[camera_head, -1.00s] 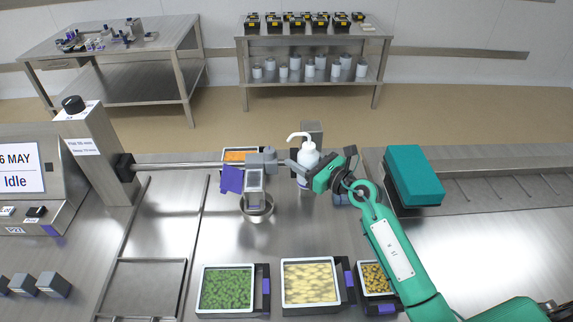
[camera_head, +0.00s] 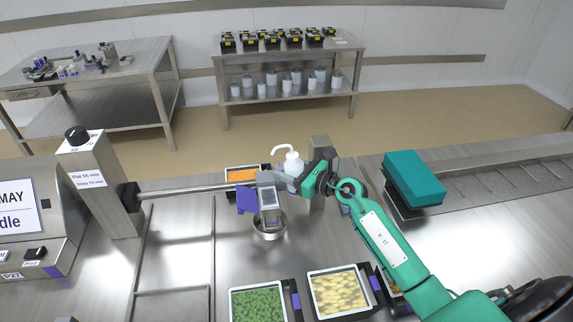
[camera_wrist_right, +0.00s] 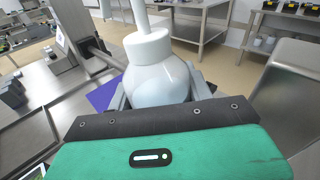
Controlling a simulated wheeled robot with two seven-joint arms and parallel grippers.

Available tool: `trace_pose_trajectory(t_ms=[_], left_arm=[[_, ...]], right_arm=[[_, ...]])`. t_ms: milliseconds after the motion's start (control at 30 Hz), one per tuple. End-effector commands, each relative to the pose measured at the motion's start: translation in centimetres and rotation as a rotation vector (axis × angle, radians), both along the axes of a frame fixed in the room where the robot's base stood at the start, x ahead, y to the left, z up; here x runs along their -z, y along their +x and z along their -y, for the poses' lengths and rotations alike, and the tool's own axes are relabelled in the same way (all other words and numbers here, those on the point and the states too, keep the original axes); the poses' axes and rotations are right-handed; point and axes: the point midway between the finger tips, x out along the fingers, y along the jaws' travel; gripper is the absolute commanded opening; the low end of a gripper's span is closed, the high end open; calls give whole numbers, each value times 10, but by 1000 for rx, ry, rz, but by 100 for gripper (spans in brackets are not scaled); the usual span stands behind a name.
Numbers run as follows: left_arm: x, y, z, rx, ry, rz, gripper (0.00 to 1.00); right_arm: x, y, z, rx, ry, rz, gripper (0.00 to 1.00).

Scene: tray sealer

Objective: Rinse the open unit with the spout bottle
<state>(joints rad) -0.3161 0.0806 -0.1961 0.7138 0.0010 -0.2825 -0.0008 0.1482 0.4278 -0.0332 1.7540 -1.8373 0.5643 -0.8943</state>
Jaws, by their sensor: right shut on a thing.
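My right gripper (camera_head: 293,183) is shut on the white spout bottle (camera_head: 292,162), whose curved spout points left. In the right wrist view the round white bottle body (camera_wrist_right: 157,80) sits between the grey fingers. The bottle is upright or nearly so. Just left of and below it in the picture is the grey unit (camera_head: 269,200) with a purple flap (camera_head: 246,200), on the end of a metal bar. A round metal bowl (camera_head: 270,232) is below the unit. The gripper partly hides the unit's upper part. I see no liquid flowing. My left gripper is not in view.
An orange-filled tray (camera_head: 242,174) is behind the unit. Trays of green (camera_head: 258,306) and pale yellow food (camera_head: 338,293) stand in front. A grey post (camera_head: 319,148) stands behind the gripper, and a teal block (camera_head: 414,178) is at right.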

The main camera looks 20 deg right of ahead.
Motion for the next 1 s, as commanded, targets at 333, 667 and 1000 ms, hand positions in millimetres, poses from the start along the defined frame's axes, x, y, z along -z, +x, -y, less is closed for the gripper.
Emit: trace_pose_trajectory(t_ms=[333,667,1000], left_arm=[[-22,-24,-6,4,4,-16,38],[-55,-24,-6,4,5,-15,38],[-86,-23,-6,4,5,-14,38]], right_arm=[[-5,-2,7,0,-130,-34,24],[-4,-4,15,0,-290,-75,24],[-2,-6,24,0,-450,-116,24]])
